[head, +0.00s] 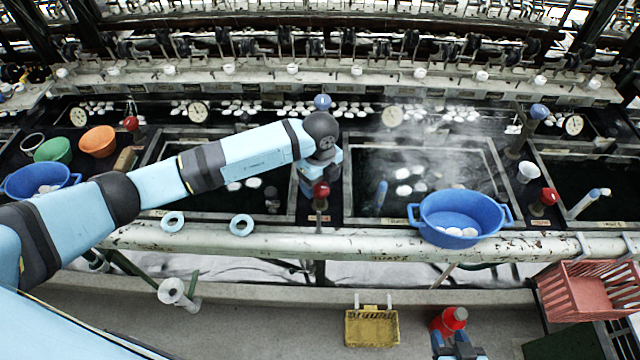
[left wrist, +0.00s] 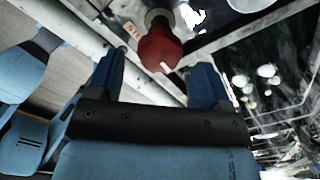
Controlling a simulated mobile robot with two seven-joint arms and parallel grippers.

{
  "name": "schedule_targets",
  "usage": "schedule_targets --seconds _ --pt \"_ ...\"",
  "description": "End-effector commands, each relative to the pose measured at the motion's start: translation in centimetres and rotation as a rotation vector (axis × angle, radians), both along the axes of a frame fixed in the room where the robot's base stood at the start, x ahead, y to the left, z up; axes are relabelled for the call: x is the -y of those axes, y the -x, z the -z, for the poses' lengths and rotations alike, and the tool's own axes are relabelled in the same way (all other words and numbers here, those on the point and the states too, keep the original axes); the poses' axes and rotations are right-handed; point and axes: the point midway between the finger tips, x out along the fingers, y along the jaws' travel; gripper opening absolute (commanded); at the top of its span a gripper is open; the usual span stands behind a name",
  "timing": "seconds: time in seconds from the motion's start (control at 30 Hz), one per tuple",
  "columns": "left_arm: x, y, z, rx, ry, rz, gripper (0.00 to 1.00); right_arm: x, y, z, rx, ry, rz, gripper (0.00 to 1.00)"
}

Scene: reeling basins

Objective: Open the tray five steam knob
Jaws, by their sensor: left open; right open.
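A red steam knob (head: 321,188) stands on the divider between two basins in the middle of the head view. In the left wrist view the red knob (left wrist: 160,50) has a white mark and a label beside it that begins "STE". My left gripper (head: 318,180) is open at this knob. The wrist view shows its two blue fingers either side of the knob's near edge, with gaps; no grip shows. The tray number cannot be read. My right gripper (head: 456,345) is open at the bottom edge, just below a red object (head: 450,320).
Other red knobs stand at left (head: 131,123) and right (head: 549,196). A blue knob (head: 322,101) is behind my left wrist. A blue tub (head: 461,218) with white cocoons sits on the front rail (head: 360,243). A red crate (head: 588,290) is at lower right, a yellow basket (head: 372,328) below.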

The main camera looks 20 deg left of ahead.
Motion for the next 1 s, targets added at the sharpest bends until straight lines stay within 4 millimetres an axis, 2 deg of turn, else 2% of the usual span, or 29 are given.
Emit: schedule_targets --seconds 0.3,0.5,0.7,1.0 --pt "0.0 -0.1 -7.2 0.007 0.001 0.001 0.73 0.0 0.0 1.1 0.001 0.0 0.0 0.43" --pt "0.0 -0.1 -10.5 0.004 0.0 0.001 0.73 0.0 0.0 1.4 0.0 0.0 0.0 0.43" --pt "-0.1 -0.1 -11.9 0.003 -0.002 0.0 0.73 0.0 0.0 1.5 0.0 0.0 0.0 0.43" --pt "-0.1 0.0 -11.9 0.003 -0.001 0.0 0.73 0.0 0.0 1.5 0.0 0.0 0.0 0.43"
